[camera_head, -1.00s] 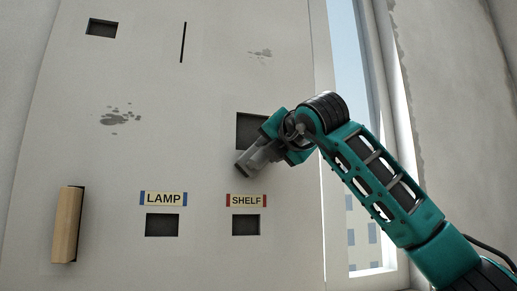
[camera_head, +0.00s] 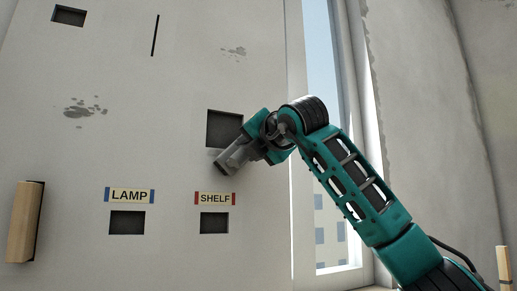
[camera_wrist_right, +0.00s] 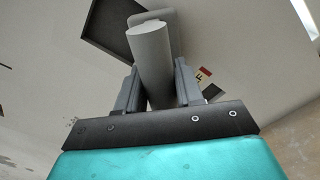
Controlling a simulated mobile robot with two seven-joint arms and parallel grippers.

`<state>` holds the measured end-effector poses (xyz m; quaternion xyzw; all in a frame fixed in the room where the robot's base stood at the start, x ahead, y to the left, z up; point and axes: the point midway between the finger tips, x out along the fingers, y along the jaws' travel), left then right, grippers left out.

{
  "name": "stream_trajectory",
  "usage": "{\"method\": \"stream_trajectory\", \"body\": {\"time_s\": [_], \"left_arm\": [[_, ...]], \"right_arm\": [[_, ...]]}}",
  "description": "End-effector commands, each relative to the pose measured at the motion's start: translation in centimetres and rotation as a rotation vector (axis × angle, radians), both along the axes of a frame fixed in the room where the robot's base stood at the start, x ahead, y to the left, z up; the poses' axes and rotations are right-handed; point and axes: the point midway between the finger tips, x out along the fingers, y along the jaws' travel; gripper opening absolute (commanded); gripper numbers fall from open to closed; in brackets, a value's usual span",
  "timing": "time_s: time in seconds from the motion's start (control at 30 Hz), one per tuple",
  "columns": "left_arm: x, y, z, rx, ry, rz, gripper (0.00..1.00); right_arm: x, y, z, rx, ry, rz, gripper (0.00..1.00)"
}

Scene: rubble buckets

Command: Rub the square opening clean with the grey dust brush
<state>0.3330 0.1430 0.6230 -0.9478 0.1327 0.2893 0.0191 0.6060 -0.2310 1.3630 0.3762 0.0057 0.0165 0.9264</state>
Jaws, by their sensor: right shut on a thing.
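The square opening (camera_head: 225,128) is a dark recess in the pale wall panel, above the SHELF label; part of it also shows in the wrist view (camera_wrist_right: 105,28). My right gripper (camera_head: 243,153) is at its lower right corner. In the wrist view, my right gripper (camera_wrist_right: 158,90) is shut on the grey dust brush (camera_wrist_right: 152,55), holding its round handle between the fingers. The brush's wider end lies over the opening's edge in that view. I cannot tell whether it touches the panel. My left gripper is out of view.
The panel has smaller openings under the LAMP label (camera_head: 130,195) and SHELF label (camera_head: 214,198), another at top left (camera_head: 70,16), and a narrow slot (camera_head: 154,35). Grey smudges (camera_head: 85,106) mark it. A wooden bar (camera_head: 24,222) projects at left. A window (camera_head: 322,130) stands right.

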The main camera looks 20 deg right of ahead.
Motion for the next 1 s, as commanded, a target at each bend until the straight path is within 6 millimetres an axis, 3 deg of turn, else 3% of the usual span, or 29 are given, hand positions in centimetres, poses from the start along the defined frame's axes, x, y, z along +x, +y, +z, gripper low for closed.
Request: {"method": "stream_trajectory", "body": {"time_s": [0.1,0.43,0.8,1.0], "left_arm": [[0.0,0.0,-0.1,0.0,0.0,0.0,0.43],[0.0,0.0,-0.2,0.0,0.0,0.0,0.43],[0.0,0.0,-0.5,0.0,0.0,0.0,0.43],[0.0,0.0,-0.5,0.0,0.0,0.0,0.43]], "right_arm": [[0.1,1.4,0.0,-0.003,0.0,0.003,0.0],[0.0,3.1,-0.1,-0.002,0.0,0.003,0.0],[-0.3,6.9,-0.2,-0.002,0.001,0.003,0.0],[-0.3,7.3,-0.2,-0.001,0.0,0.0,0.0]]}}
